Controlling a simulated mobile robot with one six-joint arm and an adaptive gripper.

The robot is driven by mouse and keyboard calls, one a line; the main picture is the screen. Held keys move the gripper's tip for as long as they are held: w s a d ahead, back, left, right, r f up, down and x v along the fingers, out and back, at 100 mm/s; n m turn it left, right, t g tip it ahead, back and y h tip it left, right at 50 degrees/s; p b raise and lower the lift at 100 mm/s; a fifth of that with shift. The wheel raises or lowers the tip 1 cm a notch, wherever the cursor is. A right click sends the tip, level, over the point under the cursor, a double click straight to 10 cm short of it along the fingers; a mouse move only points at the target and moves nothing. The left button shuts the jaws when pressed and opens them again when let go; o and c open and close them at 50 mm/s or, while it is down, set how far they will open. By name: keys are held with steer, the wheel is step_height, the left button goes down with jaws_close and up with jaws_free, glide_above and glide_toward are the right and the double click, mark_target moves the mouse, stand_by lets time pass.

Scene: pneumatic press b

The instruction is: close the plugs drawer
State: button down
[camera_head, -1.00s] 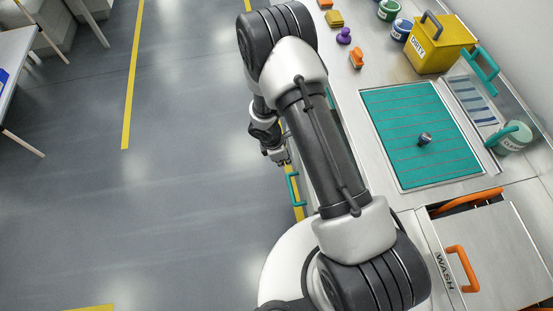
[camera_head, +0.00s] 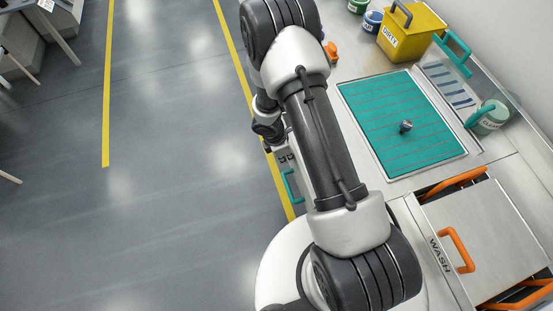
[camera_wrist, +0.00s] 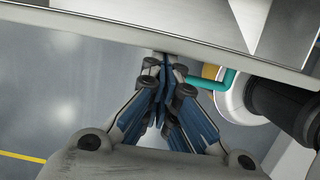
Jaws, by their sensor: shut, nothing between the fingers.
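A teal handle (camera_head: 291,186) shows on the front side of the bench, left of my arm, and in the wrist view (camera_wrist: 215,80). In the wrist view a pale front panel (camera_wrist: 110,32) with a metal surface behind its edge spans the top; it looks like the drawer's front. My gripper (camera_wrist: 164,62) is shut and empty, its fingertips close to this panel's lower edge, left of the handle. I cannot tell whether they touch. In the head view my arm hides most of the drawer, so how far it stands open is unclear.
A wash unit with an orange handle (camera_head: 457,250) is at lower right.

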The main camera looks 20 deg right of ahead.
steer(key=d, duration=1.4)
steer(key=shift+d, duration=0.25)
